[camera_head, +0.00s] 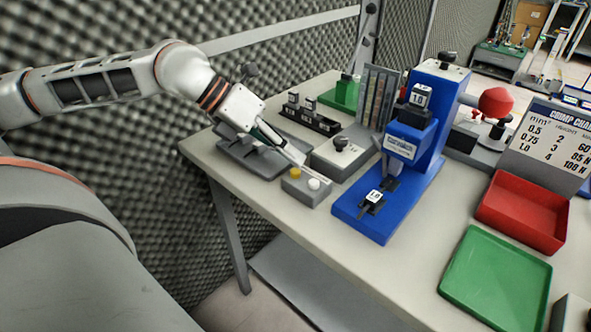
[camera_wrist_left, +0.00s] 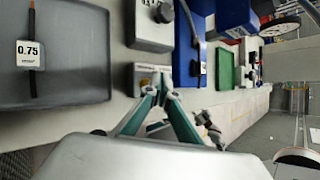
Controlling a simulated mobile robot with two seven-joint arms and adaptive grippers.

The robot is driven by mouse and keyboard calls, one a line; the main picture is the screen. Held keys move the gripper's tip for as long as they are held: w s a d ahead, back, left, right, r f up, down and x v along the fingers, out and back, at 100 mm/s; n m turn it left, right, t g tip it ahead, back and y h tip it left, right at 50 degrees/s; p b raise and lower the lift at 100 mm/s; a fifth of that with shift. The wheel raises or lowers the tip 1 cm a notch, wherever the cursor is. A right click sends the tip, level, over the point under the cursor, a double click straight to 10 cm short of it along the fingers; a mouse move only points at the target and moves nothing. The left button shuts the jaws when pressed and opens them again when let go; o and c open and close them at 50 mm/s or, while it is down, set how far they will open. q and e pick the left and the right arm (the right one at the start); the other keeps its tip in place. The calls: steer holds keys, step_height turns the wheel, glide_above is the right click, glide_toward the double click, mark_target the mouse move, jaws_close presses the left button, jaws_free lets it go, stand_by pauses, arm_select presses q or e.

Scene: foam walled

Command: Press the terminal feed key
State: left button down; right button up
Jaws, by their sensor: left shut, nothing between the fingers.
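A small grey key box (camera_head: 306,194) with a yellow key (camera_head: 295,172) and a white key (camera_head: 314,184) sits near the table's front left edge. I cannot read which key is the terminal feed key. My left gripper (camera_head: 302,163) is shut and empty, its fingertips close by the keys; I cannot tell whether they touch. In the left wrist view the fingertips (camera_wrist_left: 162,82) meet over the right end of the key box (camera_wrist_left: 137,78) and hide part of it. My right gripper is not in view.
A red bin (camera_head: 522,212) and green tray (camera_head: 495,277) lie right. A dark grey tray (camera_wrist_left: 65,88) lies left.

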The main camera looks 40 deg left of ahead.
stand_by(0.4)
arm_select(q)
steer(key=shift+f, duration=0.2)
steer(key=shift+f, duration=0.2)
steer(key=shift+f, duration=0.15)
stand_by(0.5)
